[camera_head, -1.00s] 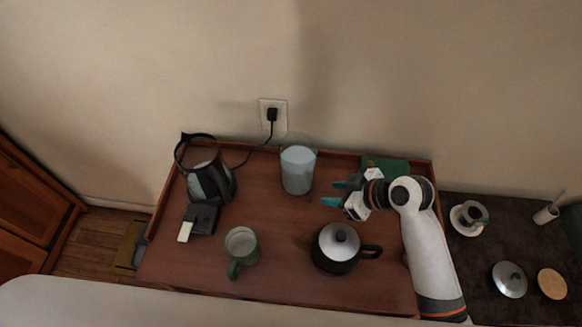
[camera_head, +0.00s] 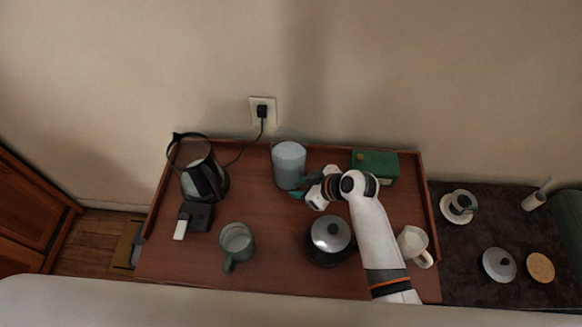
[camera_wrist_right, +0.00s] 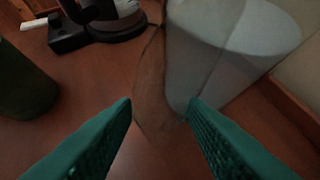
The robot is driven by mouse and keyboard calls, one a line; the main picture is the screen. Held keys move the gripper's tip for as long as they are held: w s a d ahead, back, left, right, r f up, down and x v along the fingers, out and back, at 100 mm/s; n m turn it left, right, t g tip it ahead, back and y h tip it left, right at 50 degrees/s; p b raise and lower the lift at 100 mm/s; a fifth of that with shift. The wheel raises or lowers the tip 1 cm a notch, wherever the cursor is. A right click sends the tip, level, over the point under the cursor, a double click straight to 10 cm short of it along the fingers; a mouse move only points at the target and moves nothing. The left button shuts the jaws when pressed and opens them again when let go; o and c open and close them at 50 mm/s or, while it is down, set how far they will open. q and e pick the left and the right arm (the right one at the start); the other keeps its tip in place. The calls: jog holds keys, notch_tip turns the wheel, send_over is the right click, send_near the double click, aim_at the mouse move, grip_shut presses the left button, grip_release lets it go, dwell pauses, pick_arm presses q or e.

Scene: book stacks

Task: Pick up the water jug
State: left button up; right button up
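The water jug (camera_head: 289,165), a clear, pale bluish container, stands upright at the back middle of the wooden tray table (camera_head: 275,225). It also fills the upper right of the right wrist view (camera_wrist_right: 225,45). My right gripper (camera_head: 300,188) is at the jug's right front side, its teal fingers pointing toward it. In the right wrist view the fingers (camera_wrist_right: 160,106) are spread apart, with a clear curved edge, apparently the jug's handle, showing ahead between the tips. I cannot tell whether a finger touches the jug. My left gripper is out of view.
A kettle (camera_head: 200,175) stands at the left on its black base (camera_head: 194,215). A green mug (camera_head: 237,242), a dark teapot (camera_head: 330,238) partly under my arm, a white cup (camera_head: 414,244) and a green box (camera_head: 377,165) share the table. A wall rises behind.

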grip_shut()
dwell(0.5)
dwell(0.7)
jog(key=shift+w+r, duration=0.15)
jog(key=shift+r, duration=0.05)
